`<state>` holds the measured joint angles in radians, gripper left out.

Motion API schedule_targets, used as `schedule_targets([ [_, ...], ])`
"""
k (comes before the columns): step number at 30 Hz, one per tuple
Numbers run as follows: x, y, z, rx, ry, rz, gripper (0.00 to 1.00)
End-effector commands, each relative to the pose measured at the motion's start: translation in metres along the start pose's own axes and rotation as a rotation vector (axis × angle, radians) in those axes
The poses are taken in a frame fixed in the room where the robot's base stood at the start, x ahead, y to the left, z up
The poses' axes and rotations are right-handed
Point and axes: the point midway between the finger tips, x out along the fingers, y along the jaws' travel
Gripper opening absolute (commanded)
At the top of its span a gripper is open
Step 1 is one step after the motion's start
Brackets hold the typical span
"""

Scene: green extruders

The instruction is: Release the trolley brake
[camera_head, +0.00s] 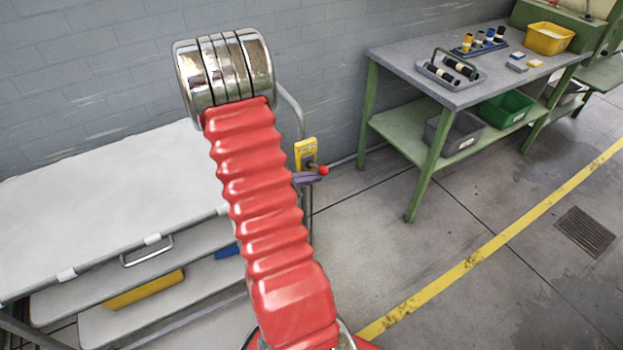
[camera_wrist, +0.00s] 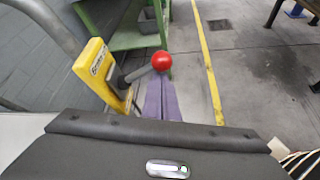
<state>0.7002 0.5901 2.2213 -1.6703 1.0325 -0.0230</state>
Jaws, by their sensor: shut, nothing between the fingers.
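The trolley (camera_head: 110,205) stands at the left in the head view, with a pale top. At its right end is the yellow brake housing (camera_head: 306,150); it also shows in the wrist view (camera_wrist: 98,75). A dark grey brake lever (camera_wrist: 138,73) sticks out of the housing towards the right, tilted slightly up, and ends in a red ball knob (camera_wrist: 162,61). My gripper (camera_wrist: 162,82) has purple fingers, shut and empty, with the tips just below the knob in the wrist view. In the head view the gripper (camera_head: 312,178) is partly hidden behind my arm. I cannot tell whether the fingers touch the knob or lever.
A curved metal rail (camera_wrist: 52,25) rises beside the housing. A green-legged workbench (camera_head: 440,85) with trays and bins stands at the back right. A yellow floor line (camera_head: 500,250) crosses open concrete, with a drain grate (camera_head: 584,231) beyond it. A grey wall is behind the trolley.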

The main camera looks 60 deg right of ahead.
Motion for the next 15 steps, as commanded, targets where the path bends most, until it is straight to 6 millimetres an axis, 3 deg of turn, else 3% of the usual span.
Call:
schedule_targets([
  [15, 0.011, -0.008, -0.034, -0.004, 0.001, 0.003, 0.00],
])
